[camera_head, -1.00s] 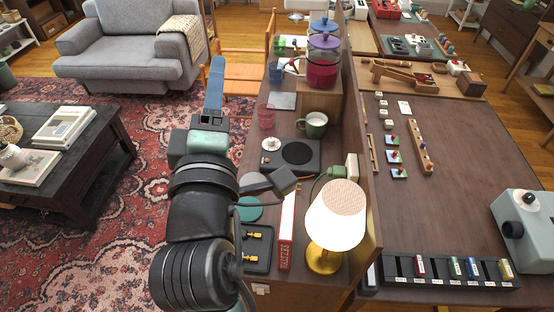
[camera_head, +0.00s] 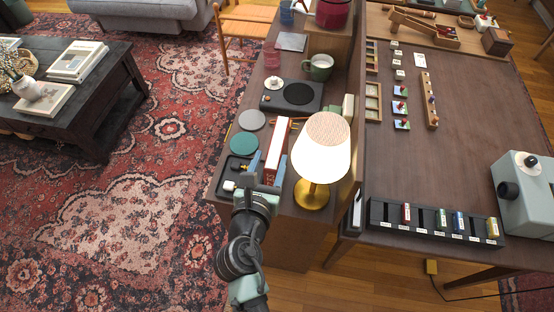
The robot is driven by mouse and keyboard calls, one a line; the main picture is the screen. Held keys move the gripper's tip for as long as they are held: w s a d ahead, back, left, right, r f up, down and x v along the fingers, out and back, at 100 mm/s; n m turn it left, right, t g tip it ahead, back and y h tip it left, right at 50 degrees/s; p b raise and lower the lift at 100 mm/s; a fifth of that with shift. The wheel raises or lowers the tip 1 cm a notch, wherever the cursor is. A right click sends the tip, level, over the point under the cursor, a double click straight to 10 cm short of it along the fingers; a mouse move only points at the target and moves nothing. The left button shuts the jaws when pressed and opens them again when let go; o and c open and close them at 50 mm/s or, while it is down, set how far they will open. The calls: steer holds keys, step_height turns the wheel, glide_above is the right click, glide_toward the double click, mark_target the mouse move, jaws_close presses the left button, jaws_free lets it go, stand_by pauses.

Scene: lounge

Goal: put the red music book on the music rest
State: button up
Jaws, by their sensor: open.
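I cannot identify a music book or a music rest for certain. A long, narrow red item with a white top (camera_head: 276,138) stands on the wooden sideboard, left of the lamp; I cannot tell whether it is a book or a box. My gripper (camera_head: 268,163) is open at its near end. One blue finger is to its left and the other to its right, and I cannot tell whether they touch it. The gripper hides part of its near end.
A lit lamp (camera_head: 321,147) stands close to the right of my gripper. A black tray (camera_head: 226,181) and green disc (camera_head: 244,145) lie left. A dark device (camera_head: 291,106) and green mug (camera_head: 318,66) stand behind. The desk (camera_head: 385,165) has clear room in its middle.

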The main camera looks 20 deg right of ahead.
mark_target(275, 148)
steer(key=shift+x, duration=3.35)
steer(key=shift+s+d+r, duration=0.1)
steer(key=shift+d+r, duration=0.05)
steer(key=shift+c, duration=0.2)
jaws_close()
